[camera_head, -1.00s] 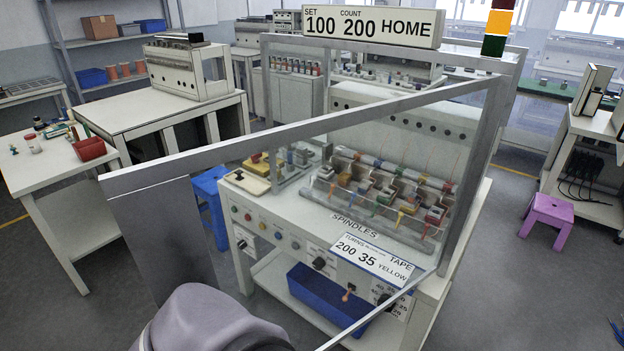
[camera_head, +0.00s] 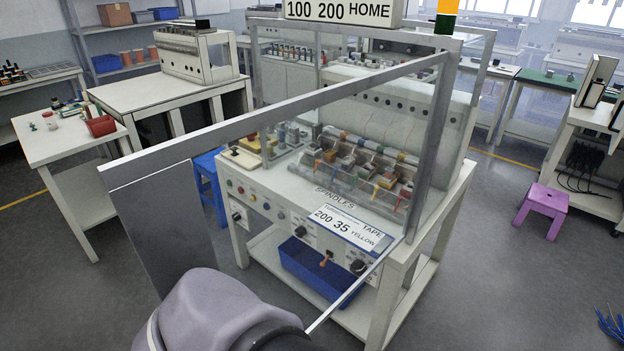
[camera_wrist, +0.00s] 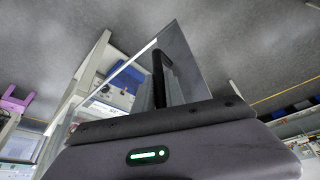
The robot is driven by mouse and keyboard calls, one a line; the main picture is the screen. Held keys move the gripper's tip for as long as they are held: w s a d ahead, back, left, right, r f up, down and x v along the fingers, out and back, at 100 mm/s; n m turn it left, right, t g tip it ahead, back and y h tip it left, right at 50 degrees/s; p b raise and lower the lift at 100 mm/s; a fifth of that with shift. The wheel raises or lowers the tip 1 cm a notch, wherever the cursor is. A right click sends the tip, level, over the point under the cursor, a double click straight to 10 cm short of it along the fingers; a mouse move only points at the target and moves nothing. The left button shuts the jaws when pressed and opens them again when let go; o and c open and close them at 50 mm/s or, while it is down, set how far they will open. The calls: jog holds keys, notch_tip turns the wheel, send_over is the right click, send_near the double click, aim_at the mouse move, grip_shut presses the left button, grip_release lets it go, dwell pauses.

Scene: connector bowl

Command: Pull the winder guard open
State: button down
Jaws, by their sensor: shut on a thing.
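The winder guard (camera_head: 290,107) is a clear panel in a grey metal frame. In the head view it stands swung out from the winder (camera_head: 285,215), its hinged side at the right post and its free end toward me at the left. A broad grey end plate (camera_head: 160,225) hangs at that free end; it also shows in the wrist view (camera_wrist: 185,55). My gripper (camera_wrist: 161,92) is shut on the guard's dark handle (camera_wrist: 158,70) beside that plate. The jaw tips are hard to make out in the wrist view, and the head view hides them behind my arm.
A white table with a red bin (camera_head: 101,125) stands at the left. A blue stool (camera_head: 208,185) is beside the winder, and a purple stool (camera_head: 541,205) is at the right. Blue cables (camera_head: 610,325) lie at the lower right. Grey floor between the winder and purple stool is clear.

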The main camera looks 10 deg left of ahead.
jog(key=c, duration=1.4)
grip_release()
jog(key=p+v, duration=0.7)
jog(key=v, duration=1)
jog(key=shift+r, duration=0.15)
jog(key=w+d+f+m+b, duration=0.1)
jog(key=w+d+f+m, duration=0.1)
jog(key=d, duration=0.5)
jog(key=w+d+f+m+t+b, duration=0.1)
jog(key=w+d+f+m, duration=0.2)
jog(key=d, duration=0.4)
jog(key=w+d+f+m+b, duration=0.1)
jog(key=w+d+f+m, duration=0.2)
jog(key=d, duration=0.4)
jog(key=shift+w+d+f+m+t, duration=0.25)
jog(key=shift+d+f+m+t, duration=0.15)
jog(key=shift+f+m, duration=0.65)
